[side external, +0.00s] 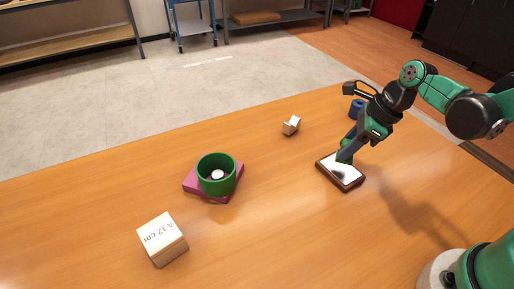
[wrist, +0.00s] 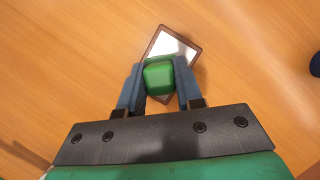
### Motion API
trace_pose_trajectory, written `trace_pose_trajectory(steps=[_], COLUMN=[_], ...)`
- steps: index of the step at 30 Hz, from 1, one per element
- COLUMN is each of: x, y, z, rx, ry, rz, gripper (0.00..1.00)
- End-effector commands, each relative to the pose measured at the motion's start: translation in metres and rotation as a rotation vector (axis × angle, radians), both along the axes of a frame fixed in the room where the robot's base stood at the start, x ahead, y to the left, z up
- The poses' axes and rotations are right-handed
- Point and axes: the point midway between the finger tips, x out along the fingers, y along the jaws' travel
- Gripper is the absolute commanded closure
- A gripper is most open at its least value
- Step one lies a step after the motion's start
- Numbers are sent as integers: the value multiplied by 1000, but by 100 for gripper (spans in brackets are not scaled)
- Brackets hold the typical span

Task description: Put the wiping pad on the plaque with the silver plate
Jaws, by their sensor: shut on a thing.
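The wiping pad (wrist: 158,76) is a small green block held between the two fingers of my gripper (wrist: 158,88). In the side view, my gripper (side external: 347,152) points down over the plaque, with the green pad at its tips. The plaque (side external: 341,172) has a dark brown wooden rim and a bright silver plate. It also shows in the wrist view (wrist: 189,47), where the pad and fingers hide its near part. The pad is over or on the plate; I cannot tell whether it touches.
A green cup (side external: 217,174) with a white thing inside stands on a pink square base (side external: 198,187). A labelled wooden block (side external: 162,240) lies front left. The table between is clear.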

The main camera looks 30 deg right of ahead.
Motion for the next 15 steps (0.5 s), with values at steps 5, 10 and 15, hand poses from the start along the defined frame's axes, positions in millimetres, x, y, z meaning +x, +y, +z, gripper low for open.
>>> trace_pose_trajectory(steps=[5,10,15], x=[1,0,0], y=[0,0,0], z=[-20,-26,-26], rx=[0,0,0], ry=[0,0,0], rz=[0,0,0], gripper=[100,100,100])
